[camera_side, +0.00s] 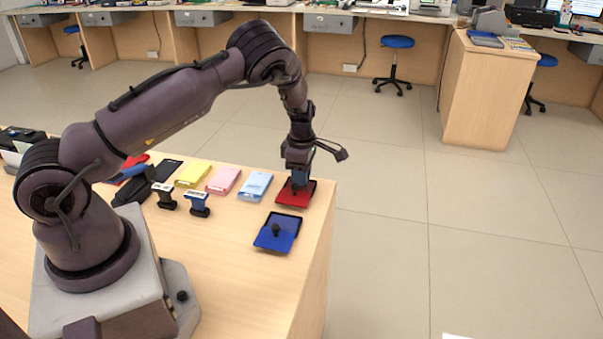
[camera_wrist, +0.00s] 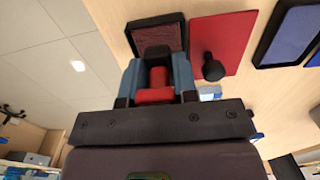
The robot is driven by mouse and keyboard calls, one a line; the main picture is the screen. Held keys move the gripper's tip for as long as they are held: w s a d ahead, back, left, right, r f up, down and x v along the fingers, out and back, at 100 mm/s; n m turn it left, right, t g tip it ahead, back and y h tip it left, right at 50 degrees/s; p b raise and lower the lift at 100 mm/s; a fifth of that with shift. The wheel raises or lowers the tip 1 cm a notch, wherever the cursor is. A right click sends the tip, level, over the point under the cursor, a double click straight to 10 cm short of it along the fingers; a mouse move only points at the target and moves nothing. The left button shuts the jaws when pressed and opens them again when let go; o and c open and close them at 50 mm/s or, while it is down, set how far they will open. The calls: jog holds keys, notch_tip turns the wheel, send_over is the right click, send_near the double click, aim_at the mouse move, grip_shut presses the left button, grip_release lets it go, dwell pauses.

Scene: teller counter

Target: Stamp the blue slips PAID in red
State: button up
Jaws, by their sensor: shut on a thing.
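My gripper (camera_wrist: 157,78) is shut on a stamp (camera_wrist: 155,95) with red and black parts, held between its blue fingers. In the side view my gripper (camera_side: 299,180) is low over the red ink pad. The open red ink pad (camera_wrist: 170,36) lies just beyond the stamp in the wrist view, with its red lid (camera_wrist: 235,35) and black knob beside it. I cannot tell whether the stamp touches the pad. The stack of light blue slips (camera_side: 255,186) lies left of the red pad in the side view. The stamp's face is hidden.
An open blue ink pad (camera_side: 287,221) and its knobbed lid lie nearer the camera. Pink slips (camera_side: 223,180) and yellow slips (camera_side: 193,174) lie farther left. Two more stamps (camera_side: 163,195) (camera_side: 197,204) stand in front of them. The counter's right edge is close to the pads.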

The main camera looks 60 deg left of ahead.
jog(key=shift+f, duration=0.6)
dwell(1.4)
jog(key=shift+r, duration=3.05)
jog(key=s+a+r+n, duration=0.1)
jog(key=s+a+r, duration=0.1)
jog(key=s+a, duration=0.25)
send_over(259, 181)
jog(key=shift+f+m, duration=0.2)
jog(key=shift+m, duration=0.1)
jog(key=shift+f, duration=3.05)
jog(key=shift+f, duration=0.6)
